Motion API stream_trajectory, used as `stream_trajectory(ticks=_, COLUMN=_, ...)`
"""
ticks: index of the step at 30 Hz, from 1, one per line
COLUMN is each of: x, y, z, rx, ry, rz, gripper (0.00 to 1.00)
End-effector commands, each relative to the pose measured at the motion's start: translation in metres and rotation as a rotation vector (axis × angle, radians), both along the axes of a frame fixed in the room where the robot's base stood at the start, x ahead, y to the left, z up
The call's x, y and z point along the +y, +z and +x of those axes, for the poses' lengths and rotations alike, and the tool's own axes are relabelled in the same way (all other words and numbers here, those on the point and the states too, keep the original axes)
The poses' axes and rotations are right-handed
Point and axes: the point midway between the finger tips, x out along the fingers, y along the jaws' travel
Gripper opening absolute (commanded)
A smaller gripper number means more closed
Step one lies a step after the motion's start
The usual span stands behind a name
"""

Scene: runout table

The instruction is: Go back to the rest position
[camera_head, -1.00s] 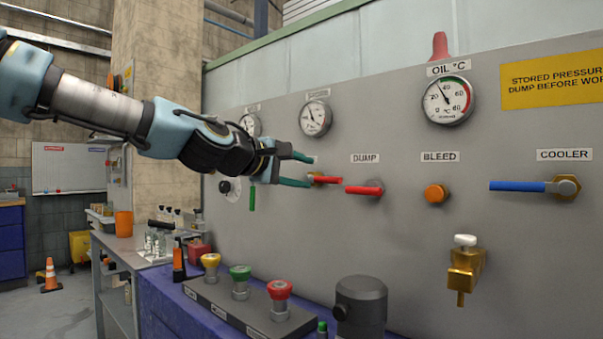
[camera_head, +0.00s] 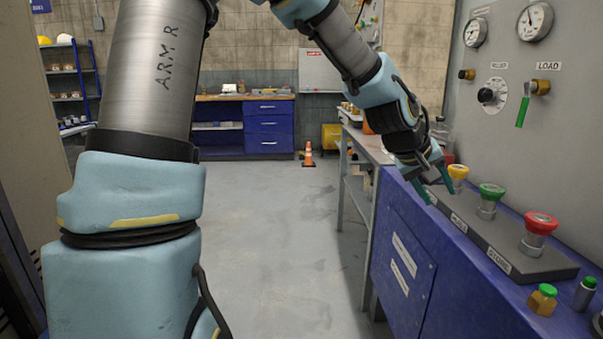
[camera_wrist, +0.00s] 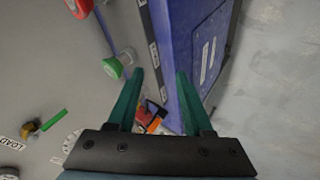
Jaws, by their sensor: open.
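My gripper (camera_head: 437,188) hangs pointing down just left of the yellow button at the left end of the blue bench. Its two green fingers are apart with nothing between them. In the wrist view my gripper (camera_wrist: 160,78) is open and empty, with the blue bench side and some small orange and red items beyond the fingers. My arm bends across the upper part of the head view.
A grey strip with yellow (camera_head: 458,172), green (camera_head: 490,192) and red (camera_head: 541,222) buttons lies on the blue bench (camera_head: 400,270). The grey gauge panel (camera_head: 560,120) rises at right. A traffic cone (camera_head: 308,158) stands far back. The floor (camera_head: 280,250) at centre is clear.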

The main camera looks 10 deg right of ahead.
Motion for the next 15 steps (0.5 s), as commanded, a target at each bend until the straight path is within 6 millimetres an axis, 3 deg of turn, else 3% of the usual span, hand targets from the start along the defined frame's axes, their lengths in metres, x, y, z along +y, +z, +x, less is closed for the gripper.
stream_trajectory(ticks=1, x=0.032, y=-0.011, z=0.012, rx=-0.018, ry=0.017, rz=0.070, gripper=0.51)
stream_trajectory(ticks=3, x=0.079, y=-0.026, z=0.026, rx=-0.032, ry=0.035, rz=0.166, gripper=0.51)
stream_trajectory(ticks=8, x=0.193, y=-0.050, z=0.039, rx=-0.027, ry=0.079, rz=0.365, gripper=0.51)
stream_trajectory(ticks=12, x=0.290, y=-0.059, z=0.027, rx=0.021, ry=0.119, rz=0.507, gripper=0.51)
stream_trajectory(ticks=15, x=0.344, y=-0.062, z=0.009, rx=0.070, ry=0.143, rz=0.572, gripper=0.51)
